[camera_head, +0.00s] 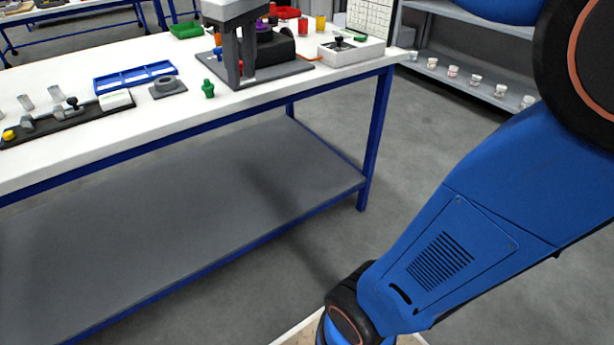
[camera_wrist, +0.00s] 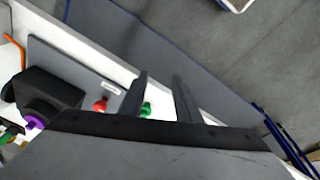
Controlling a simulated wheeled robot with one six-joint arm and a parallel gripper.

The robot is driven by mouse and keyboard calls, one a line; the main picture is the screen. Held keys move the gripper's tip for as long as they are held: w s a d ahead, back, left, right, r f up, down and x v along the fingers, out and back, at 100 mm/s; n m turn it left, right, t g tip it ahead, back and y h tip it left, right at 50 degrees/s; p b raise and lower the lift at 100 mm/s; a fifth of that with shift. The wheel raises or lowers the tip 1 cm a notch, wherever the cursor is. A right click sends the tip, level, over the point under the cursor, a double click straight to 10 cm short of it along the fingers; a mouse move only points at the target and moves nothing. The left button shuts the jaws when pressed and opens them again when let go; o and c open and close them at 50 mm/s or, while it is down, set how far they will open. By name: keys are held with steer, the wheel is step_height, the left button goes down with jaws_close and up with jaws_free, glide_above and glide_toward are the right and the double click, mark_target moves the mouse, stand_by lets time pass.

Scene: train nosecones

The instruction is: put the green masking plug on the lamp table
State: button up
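A green plug (camera_head: 208,88) stands upright on the white table (camera_head: 150,127), near its front edge and left of the grey base plate. A small green piece in the wrist view (camera_wrist: 146,109), beside the left finger, looks like the same plug. My gripper (camera_head: 241,82) is over the front of the plate, to the right of the plug. In the wrist view, the fingers (camera_wrist: 160,95) are apart with nothing held between them. I cannot tell from these views which table is the lamp table.
A blue tray (camera_head: 135,76), a grey ring block (camera_head: 168,87) and a dark strip with small parts (camera_head: 68,119) are to the left. A white box (camera_head: 351,50) and a green tray (camera_head: 186,30) stand farther back. Shelves (camera_head: 470,78) with small jars are at right.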

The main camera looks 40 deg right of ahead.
steer(key=s+d+f+m+t, duration=0.2)
steer(key=s+f+m, duration=0.3)
steer(key=s+f, duration=1.4)
step_height(320, 180, down, 2)
steer(key=shift+d+t, duration=0.4)
steer(key=shift+d, duration=0.1)
